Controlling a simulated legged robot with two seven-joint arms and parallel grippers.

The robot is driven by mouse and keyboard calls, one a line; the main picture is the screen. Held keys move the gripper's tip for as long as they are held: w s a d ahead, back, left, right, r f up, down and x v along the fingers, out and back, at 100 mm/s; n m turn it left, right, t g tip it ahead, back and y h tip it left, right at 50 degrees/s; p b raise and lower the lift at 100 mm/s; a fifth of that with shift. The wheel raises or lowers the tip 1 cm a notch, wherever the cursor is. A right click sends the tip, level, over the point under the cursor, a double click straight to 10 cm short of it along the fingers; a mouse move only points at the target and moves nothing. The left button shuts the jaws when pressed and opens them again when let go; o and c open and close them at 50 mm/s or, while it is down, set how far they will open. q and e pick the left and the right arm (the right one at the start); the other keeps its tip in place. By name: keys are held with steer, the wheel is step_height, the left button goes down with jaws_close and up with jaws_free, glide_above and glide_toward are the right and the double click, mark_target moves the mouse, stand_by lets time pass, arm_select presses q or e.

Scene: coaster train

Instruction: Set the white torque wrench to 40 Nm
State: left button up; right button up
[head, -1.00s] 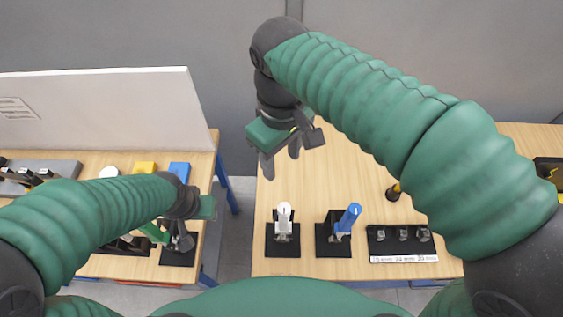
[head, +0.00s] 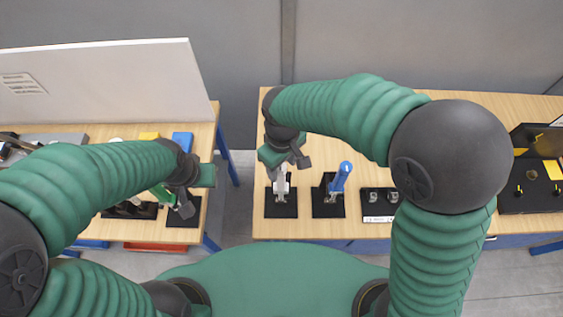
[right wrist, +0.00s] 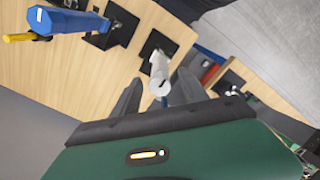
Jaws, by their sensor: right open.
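The white torque wrench (head: 282,184) stands upright on a black base plate on the right table. In the head view my right gripper partly covers its top. The right wrist view shows the white wrench (right wrist: 159,72) end-on, between the two open fingers. My right gripper (head: 287,163) is open and close above the wrench; I cannot tell whether a finger touches it. The setting on the wrench is not readable. My left gripper (head: 187,203) is low over the left table by a black plate; its jaws are too small to judge.
A blue torque wrench (head: 341,178) stands tilted on its own plate just right of the white one. It also shows in the right wrist view (right wrist: 65,20). A black socket holder (head: 378,203) lies farther right. A gap separates the two tables.

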steer(key=shift+d, duration=0.1)
steer(key=shift+c, duration=0.6)
steer(key=shift+w+f, duration=0.1)
steer(key=shift+c, duration=1.3)
steer(key=shift+w+a+f, duration=0.1)
steer(key=shift+w+a, duration=0.1)
steer(key=shift+w, duration=0.2)
steer(key=c, duration=0.5)
steer(key=shift+a, duration=0.15)
steer(key=shift+c, duration=1)
steer(key=shift+s+a, duration=0.15)
jaws_close()
arm_select(q)
steer(key=shift+w+a+f, duration=0.15)
steer(key=shift+w+a, duration=0.1)
steer(key=shift+a, duration=0.05)
steer(key=shift+w+d, duration=0.15)
steer(key=shift+d, duration=0.1)
arm_select(e)
steer(key=shift+d, duration=0.25)
steer(key=shift+m, duration=0.4)
arm_select(q)
steer(key=shift+a+f, duration=0.1)
arm_select(e)
steer(key=shift+a+m, duration=0.1)
steer(key=shift+m, duration=0.5)
